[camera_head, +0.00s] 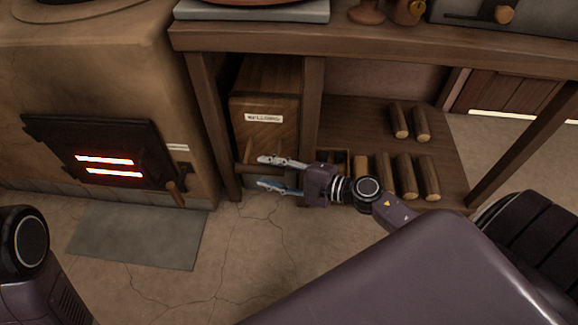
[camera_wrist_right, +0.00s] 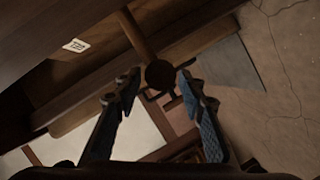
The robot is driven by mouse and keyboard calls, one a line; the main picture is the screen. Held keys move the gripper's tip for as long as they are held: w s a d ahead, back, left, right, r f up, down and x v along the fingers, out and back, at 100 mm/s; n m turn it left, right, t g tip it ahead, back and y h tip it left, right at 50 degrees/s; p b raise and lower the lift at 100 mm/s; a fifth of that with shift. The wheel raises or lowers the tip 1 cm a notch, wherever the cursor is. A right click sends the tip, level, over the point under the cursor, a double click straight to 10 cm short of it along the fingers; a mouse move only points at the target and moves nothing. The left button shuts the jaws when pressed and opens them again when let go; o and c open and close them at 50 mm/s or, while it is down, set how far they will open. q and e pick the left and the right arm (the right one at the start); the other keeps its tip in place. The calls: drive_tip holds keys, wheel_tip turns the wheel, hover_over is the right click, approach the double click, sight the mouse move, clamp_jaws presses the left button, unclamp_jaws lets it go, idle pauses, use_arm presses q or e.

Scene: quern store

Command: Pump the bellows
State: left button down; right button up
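The bellows (camera_head: 265,92) is a wooden box under the bench, with a white label reading like "BELLOWS" on its front. The label also shows at the upper left of the right wrist view. My right gripper (camera_head: 263,174) is low in front of the box, its fingers apart and pointing left. In the right wrist view a wooden rod with a dark round end (camera_wrist_right: 160,74) lies just beyond and between the open fingertips. I see no finger touching it; the exact depth gap cannot be told. My left gripper is out of view.
A stove with a dark firebox door (camera_head: 108,152) and glowing slots stands at the left. A grey floor plate (camera_head: 138,236) lies before it. Several logs (camera_head: 406,176) lie on the low shelf right of my gripper. Bench legs flank the bellows. The front floor is clear.

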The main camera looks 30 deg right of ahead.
drive_tip(key=v, duration=0.9)
drive_tip(key=shift+s, duration=0.2)
drive_tip(key=shift+d+r, duration=0.1)
